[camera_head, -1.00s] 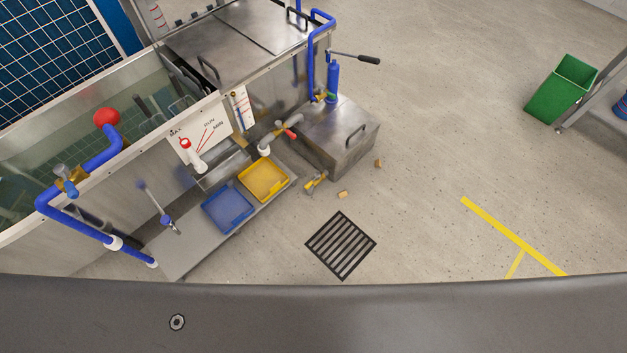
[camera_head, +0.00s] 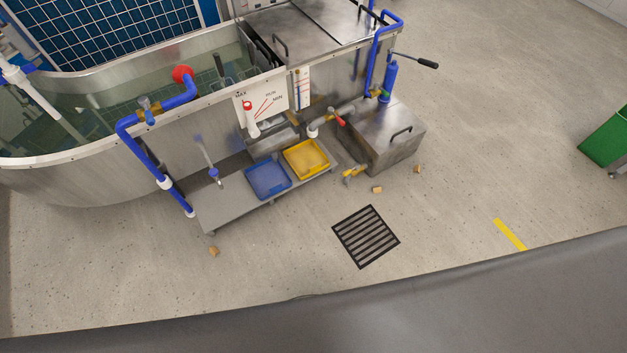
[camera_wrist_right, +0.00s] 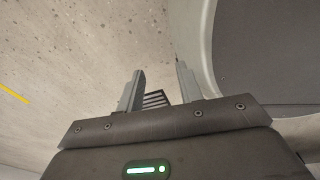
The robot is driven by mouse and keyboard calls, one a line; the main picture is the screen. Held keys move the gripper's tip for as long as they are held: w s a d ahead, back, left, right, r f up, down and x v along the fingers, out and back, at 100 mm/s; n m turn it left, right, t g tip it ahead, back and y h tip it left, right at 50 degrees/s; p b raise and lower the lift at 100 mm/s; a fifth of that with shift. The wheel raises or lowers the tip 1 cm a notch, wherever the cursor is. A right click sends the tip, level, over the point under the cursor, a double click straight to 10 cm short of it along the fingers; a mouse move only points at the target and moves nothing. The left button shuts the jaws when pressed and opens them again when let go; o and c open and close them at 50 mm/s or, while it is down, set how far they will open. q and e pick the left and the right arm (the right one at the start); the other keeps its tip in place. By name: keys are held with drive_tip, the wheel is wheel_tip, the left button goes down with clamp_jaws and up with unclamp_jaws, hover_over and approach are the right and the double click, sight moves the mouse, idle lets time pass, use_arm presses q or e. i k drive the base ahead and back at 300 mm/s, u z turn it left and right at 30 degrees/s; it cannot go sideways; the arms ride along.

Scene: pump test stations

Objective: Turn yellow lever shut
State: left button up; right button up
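A small valve with a yellow lever (camera_head: 354,174) sits low by the floor, at the near left foot of a steel box (camera_head: 388,140). It is small in the head view, so its exact lever angle is hard to tell. My right gripper (camera_wrist_right: 160,84) shows in the right wrist view, with its two grey fingers apart and nothing between them but floor and the grate behind. It is well away from the yellow lever, which does not show in that view. Neither gripper shows in the head view.
A steel water tank (camera_head: 90,184) with blue pipes stands at left. A red lever (camera_head: 336,116) is above the yellow one. A low shelf (camera_head: 235,202) carries a blue tray (camera_head: 268,180) and a yellow tray (camera_head: 306,158). A floor grate (camera_head: 366,237) and small blocks lie nearby; open floor lies right.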

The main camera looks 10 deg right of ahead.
sight(358, 166)
drive_tip(key=u, duration=1.05)
drive_tip(key=i, duration=0.65)
drive_tip(key=z, duration=0.7)
drive_tip(key=i, duration=0.45)
drive_tip(key=z, duration=0.55)
